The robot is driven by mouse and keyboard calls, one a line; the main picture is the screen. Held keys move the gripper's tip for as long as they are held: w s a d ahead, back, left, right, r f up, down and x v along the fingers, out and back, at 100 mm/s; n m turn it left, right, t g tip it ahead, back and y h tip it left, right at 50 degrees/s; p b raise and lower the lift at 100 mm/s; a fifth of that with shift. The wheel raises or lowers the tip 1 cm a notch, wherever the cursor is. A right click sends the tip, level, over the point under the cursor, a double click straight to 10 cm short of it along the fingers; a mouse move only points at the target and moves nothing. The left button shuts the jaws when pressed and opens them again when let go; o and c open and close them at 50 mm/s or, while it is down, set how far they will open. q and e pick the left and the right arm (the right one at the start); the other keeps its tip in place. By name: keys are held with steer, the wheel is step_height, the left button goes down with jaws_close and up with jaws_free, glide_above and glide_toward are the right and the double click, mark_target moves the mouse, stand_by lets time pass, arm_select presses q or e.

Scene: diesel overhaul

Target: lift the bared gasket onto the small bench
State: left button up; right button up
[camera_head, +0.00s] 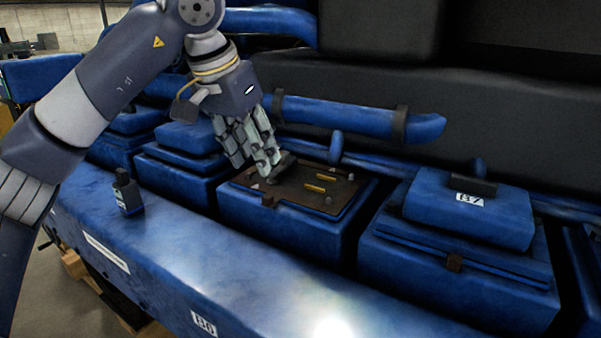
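A flat dark brown plate, which looks like the bared gasket (312,199), lies on top of the uncovered blue engine block (285,225). Two short brass-coloured bars and a few small knobs show on it. My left gripper (257,168) points down over the block's back left corner. I cannot tell whether the tips touch either. My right gripper is not in view, and I cannot make out the small bench for certain.
A covered block marked B7 (470,215) stands to the right, and another covered block (185,150) to the left. A blue pipe (345,115) runs close behind.

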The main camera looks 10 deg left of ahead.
mark_target(268, 195)
arm_select(q)
steer(key=p+x, duration=0.1)
steer(key=x, duration=0.3)
steer(key=p+x, duration=0.1)
steer(key=x, duration=0.2)
steer(key=shift+s+a+f+p, duration=0.15)
steer(key=shift+s+f+p, duration=0.05)
steer(key=shift+s+p, duration=0.1)
steer(key=shift+x, duration=1)
steer(key=shift+w+f, duration=0.1)
steer(key=shift+f, duration=0.05)
steer(key=c, duration=0.8)
jaws_close()
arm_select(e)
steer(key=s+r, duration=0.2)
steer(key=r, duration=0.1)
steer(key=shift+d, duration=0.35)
